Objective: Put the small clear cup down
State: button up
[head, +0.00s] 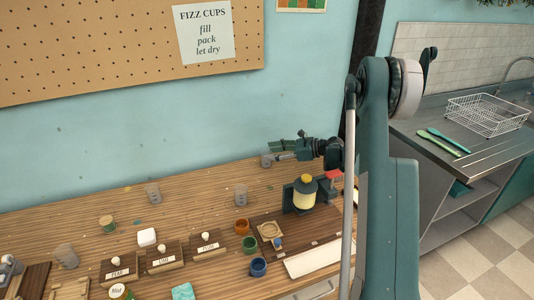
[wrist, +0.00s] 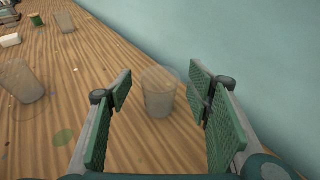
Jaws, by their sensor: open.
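A small clear cup (wrist: 159,93) stands upright on the wooden table, between and just beyond the spread fingers of my gripper (wrist: 160,98) in the wrist view. A gap shows on each side of it, so neither finger pad appears to touch it. In the head view the cup (head: 267,160) shows small at the table's back edge by the wall, at the tips of my gripper (head: 281,151). My gripper is open and empty, low over the table and pointing left.
Other clear cups stand nearby (head: 240,195), further left (head: 153,193) and at the far left (head: 66,256). A yellow-topped device (head: 305,190) stands right of the cup. Labelled wooden boxes (head: 163,258) and small coloured pots (head: 249,244) are in front. The wall is close behind.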

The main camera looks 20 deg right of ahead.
jog(key=p+v, duration=0.1)
jog(key=v, duration=0.8)
dwell(0.5)
jog(key=s+a+r+n+g+h, duration=0.25)
jog(key=s+a+r+n, duration=0.25)
jog(key=s+a+r, duration=0.45)
jog(key=s+a+r+n+g+h, duration=0.1)
jog(key=s+a+r+n+h, duration=0.2)
jog(key=s+a+r+n, duration=0.65)
jog(key=s+a+f+n+h, duration=0.1)
jog(key=s+a+n+h, duration=0.1)
jog(key=s, duration=0.7)
jog(key=s+a+f+n+t+h, duration=0.1)
jog(key=s+n, duration=0.4)
jog(key=s, duration=0.5)
jog(key=s+a+f+n+h, duration=0.1)
jog(key=s+a+n+h, duration=0.2)
jog(key=s, duration=0.7)
jog(key=shift+a+f+n, duration=0.25)
jog(key=shift+a+n, duration=0.4)
jog(key=shift+a, duration=0.3)
